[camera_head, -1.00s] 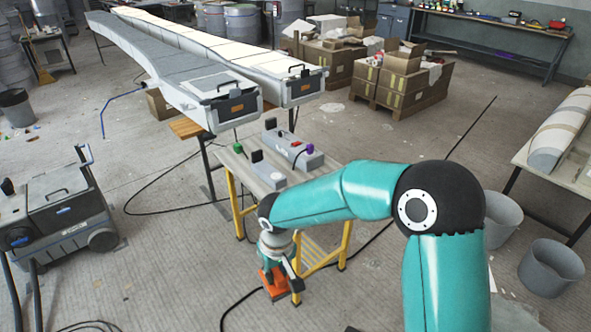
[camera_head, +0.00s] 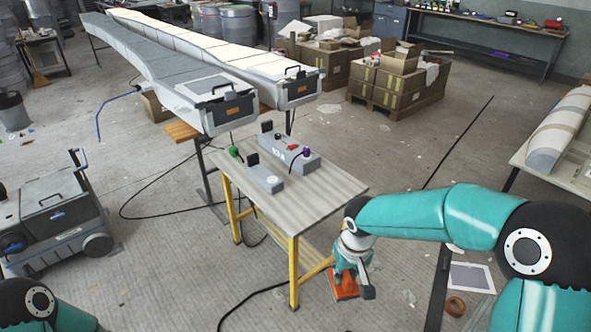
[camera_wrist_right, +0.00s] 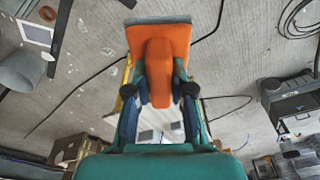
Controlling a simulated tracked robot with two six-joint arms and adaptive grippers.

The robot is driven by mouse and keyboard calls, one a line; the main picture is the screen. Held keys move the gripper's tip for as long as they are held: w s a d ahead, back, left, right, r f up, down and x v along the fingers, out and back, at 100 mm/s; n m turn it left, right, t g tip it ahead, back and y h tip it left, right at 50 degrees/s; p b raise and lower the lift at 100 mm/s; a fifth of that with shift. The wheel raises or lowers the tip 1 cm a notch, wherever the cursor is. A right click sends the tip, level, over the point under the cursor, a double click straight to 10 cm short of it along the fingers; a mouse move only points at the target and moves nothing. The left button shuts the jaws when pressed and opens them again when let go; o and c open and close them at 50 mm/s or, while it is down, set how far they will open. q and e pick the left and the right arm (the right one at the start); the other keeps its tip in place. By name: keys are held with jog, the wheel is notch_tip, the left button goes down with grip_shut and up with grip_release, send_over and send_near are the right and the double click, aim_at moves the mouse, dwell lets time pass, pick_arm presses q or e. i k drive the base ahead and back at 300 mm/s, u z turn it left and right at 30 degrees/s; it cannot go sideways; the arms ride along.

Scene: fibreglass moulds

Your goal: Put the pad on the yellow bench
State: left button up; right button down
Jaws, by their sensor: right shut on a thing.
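The orange pad (camera_head: 345,284) is held by my right gripper (camera_head: 352,266), off the front right corner of the yellow bench. In the wrist view the orange pad (camera_wrist_right: 158,50) sits between the two fingers of my right gripper (camera_wrist_right: 160,88), which is shut on it. The yellow bench (camera_head: 312,200) has a pale wooden top and yellow legs, and the pad is apart from its top. My left gripper is out of view; only a part of my left arm shows at the bottom left.
Two grey boxes with plugs and switches (camera_head: 265,180) (camera_head: 297,157) stand on the bench's back part. The front part of its top is clear. Long moulds (camera_head: 200,90) stand behind. A grey machine (camera_head: 50,215) is at left. A cable lies on the floor.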

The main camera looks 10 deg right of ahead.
aim_at(331, 190)
jog(key=u, duration=0.05)
jog(key=i, duration=2.1)
jog(key=u, duration=0.05)
